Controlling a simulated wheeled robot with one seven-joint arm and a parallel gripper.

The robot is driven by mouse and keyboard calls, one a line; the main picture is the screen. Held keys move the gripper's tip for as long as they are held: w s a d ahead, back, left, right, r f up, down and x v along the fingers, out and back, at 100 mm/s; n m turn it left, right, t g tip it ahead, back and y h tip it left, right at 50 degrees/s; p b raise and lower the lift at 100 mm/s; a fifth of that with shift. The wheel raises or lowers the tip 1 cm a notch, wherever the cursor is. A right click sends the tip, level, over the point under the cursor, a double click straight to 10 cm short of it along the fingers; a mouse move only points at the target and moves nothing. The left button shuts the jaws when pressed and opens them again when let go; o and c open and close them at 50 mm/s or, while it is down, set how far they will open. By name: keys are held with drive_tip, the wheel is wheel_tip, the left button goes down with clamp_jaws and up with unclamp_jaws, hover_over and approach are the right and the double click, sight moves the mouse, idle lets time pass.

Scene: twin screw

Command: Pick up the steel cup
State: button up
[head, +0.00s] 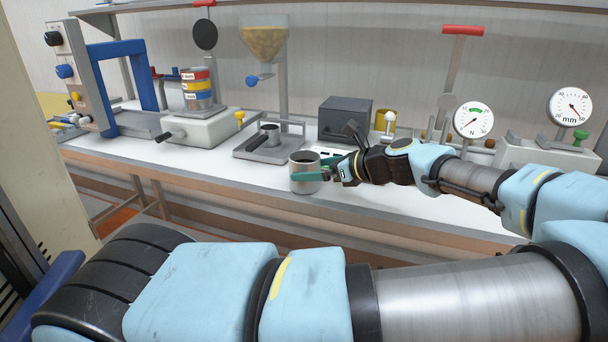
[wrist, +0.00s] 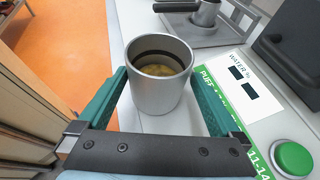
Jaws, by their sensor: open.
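The steel cup (head: 304,174) stands upright on the white bench near its front edge. In the wrist view the cup (wrist: 160,92) is seen from above, with something yellowish at its bottom. My gripper (head: 318,169) is at the cup with its green fingers open. In the wrist view the fingers of my gripper (wrist: 160,92) lie on either side of the cup. The right finger is close to the cup wall; I cannot tell whether either finger touches it.
Behind the cup is a metal tray (head: 249,152) with a small handled pot (head: 271,132). A dark grey box (head: 345,119) stands behind my gripper. In the wrist view a green button (wrist: 293,158) and a labelled panel (wrist: 233,85) are at the right. Orange floor (wrist: 70,40) lies beyond the bench edge.

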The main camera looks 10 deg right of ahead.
drive_tip(key=p+x, duration=0.1)
drive_tip(key=x, duration=0.3)
drive_tip(key=shift+w+a+p, duration=0.15)
drive_tip(key=shift+a+p, duration=0.2)
drive_tip(key=shift+a, duration=0.1)
drive_tip(key=shift+w+a+f, duration=0.2)
drive_tip(key=shift+w+f, duration=0.05)
drive_tip(key=shift+w, duration=0.05)
drive_tip(key=c, duration=1.3)
